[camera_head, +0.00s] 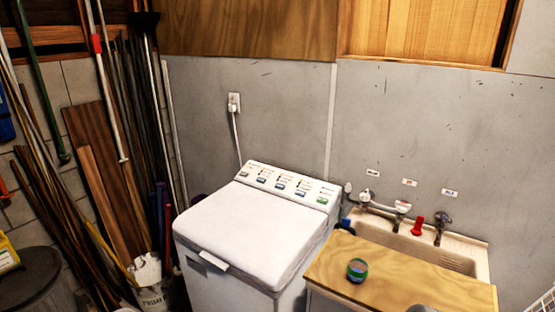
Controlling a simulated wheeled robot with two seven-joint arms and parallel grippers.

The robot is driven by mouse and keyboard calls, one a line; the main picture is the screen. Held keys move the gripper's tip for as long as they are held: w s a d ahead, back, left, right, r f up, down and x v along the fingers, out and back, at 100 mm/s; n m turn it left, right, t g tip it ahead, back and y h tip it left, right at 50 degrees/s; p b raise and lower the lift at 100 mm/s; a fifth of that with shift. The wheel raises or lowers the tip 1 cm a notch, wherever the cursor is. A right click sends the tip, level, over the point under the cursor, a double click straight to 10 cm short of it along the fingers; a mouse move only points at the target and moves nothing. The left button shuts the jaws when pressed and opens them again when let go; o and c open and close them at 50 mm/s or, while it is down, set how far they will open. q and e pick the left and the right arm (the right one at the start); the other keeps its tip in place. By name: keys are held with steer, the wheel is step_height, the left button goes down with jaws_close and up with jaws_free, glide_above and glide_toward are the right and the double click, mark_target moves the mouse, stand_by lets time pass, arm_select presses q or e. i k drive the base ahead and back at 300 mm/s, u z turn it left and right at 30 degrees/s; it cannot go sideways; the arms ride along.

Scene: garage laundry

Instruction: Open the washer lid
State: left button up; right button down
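The white washer (228,291) stands against the grey wall, left of the sink. Its lid (255,230) lies flat and shut on top. A small pale handle tab (214,261) sticks out at the lid's front edge. The control panel (287,183) with several coloured buttons rises behind the lid. I see neither of my grippers clearly in the head view, and nothing touches the lid. A small grey rounded shape (421,308) shows at the bottom edge; I cannot tell what it is.
Right of the washer is a sink (458,262) with taps and a wooden board (400,281) bearing a small striped jar (357,270). Left are a white bucket (150,283), a dark bin (33,280) and leaning poles and planks (108,180). The space above the lid is clear.

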mark_target(261, 236)
steer(key=z, duration=0.4)
steer(key=k, duration=0.35)
steer(key=u, duration=1.75)
steer(key=i, duration=0.9)
steer(key=z, duration=1)
steer(key=i, duration=0.35)
steer(key=z, duration=0.3)
